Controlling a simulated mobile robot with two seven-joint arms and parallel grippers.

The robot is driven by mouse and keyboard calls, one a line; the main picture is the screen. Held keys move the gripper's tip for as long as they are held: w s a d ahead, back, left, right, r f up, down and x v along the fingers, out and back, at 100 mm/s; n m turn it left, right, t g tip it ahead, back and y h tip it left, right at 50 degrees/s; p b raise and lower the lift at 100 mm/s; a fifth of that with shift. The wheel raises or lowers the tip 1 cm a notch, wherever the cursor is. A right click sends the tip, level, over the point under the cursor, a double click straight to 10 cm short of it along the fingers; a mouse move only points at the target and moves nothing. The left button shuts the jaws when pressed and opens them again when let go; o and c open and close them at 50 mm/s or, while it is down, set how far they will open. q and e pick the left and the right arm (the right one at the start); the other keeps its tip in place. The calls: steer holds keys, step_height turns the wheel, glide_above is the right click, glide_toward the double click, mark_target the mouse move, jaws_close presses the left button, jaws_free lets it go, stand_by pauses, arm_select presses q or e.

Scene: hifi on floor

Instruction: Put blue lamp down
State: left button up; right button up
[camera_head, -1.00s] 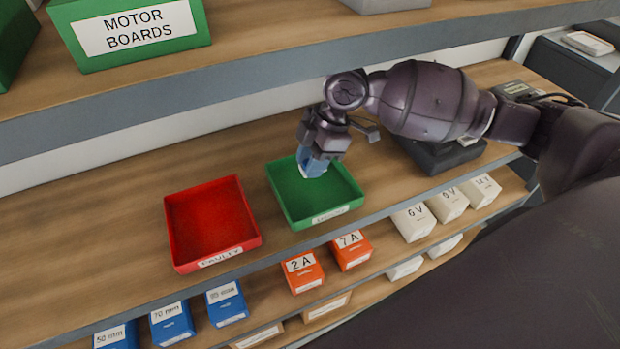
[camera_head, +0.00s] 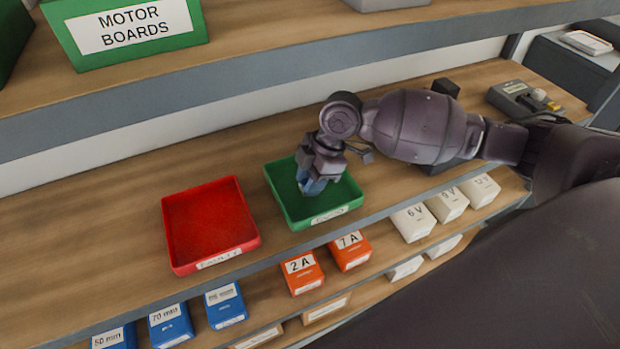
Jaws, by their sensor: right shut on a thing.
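My right gripper (camera_head: 314,184) points down into the green tray (camera_head: 345,202) on the middle shelf. It is shut on the blue lamp (camera_head: 313,187), of which only a small blue part shows below the fingers. The lamp is inside the tray's outline, low near its floor; I cannot tell whether it touches the floor. The rest of the lamp is hidden by the gripper. My left gripper is not in view.
A red tray (camera_head: 208,222) stands left of the green one and looks empty. Blue boxes (camera_head: 171,326), orange boxes (camera_head: 303,272) and white boxes (camera_head: 414,222) line the lower shelf. A green motor boards box (camera_head: 125,30) is on the upper shelf. A grey device (camera_head: 524,100) stands at right.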

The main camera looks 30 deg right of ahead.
steer(key=o, duration=1)
steer(key=shift+s+f, duration=0.1)
steer(key=shift+f, duration=0.2)
steer(key=shift+c, duration=0.2)
steer(key=shift+f, duration=0.1)
steer(key=shift+s, duration=0.1)
steer(key=v, duration=1.3)
steer(key=shift+w+a+p, duration=0.25)
steer(key=shift+p, duration=0.15)
